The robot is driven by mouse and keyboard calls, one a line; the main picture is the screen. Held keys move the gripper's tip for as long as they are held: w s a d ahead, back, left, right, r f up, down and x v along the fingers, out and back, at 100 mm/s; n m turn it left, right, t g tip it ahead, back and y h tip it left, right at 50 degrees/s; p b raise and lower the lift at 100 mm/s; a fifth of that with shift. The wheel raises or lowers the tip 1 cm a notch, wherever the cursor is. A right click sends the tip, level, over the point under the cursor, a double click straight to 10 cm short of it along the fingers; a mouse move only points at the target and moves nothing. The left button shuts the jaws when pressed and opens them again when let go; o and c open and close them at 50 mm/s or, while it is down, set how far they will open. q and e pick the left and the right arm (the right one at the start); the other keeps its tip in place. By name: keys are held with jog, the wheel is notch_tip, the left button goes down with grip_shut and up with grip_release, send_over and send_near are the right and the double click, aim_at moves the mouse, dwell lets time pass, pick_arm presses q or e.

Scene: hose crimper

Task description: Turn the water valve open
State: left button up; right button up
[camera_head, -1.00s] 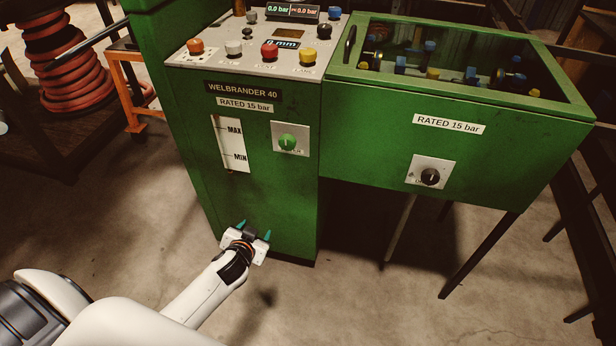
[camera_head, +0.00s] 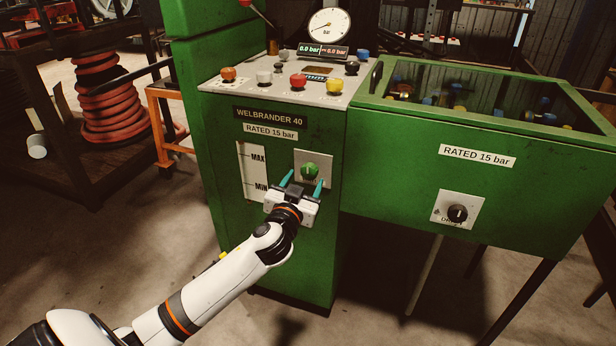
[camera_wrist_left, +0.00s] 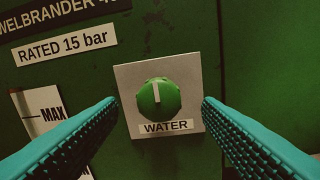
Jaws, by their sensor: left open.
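The water valve is a round green knob (camera_head: 310,170) on a pale square plate on the front of the green machine. In the left wrist view the knob (camera_wrist_left: 159,99) faces me, its white mark pointing nearly straight up, with a "WATER" label (camera_wrist_left: 166,126) below it. My left gripper (camera_head: 304,184) is open, its teal fingers pointing at the plate from just below and in front of the knob. In the left wrist view the fingers (camera_wrist_left: 160,112) stand wide on either side of the knob, apart from it. My right gripper is not in view.
A black knob (camera_head: 456,213) sits on the tank front (camera_head: 400,190) to the right. Several coloured buttons and a round gauge (camera_head: 329,25) are on top of the machine. A level strip (camera_head: 252,172) is left of the valve. A red hose reel (camera_head: 108,100) stands behind left.

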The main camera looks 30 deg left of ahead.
aim_at(308, 174)
pick_arm(q)
jog(key=shift+x, duration=1.8)
jog(key=c, duration=1)
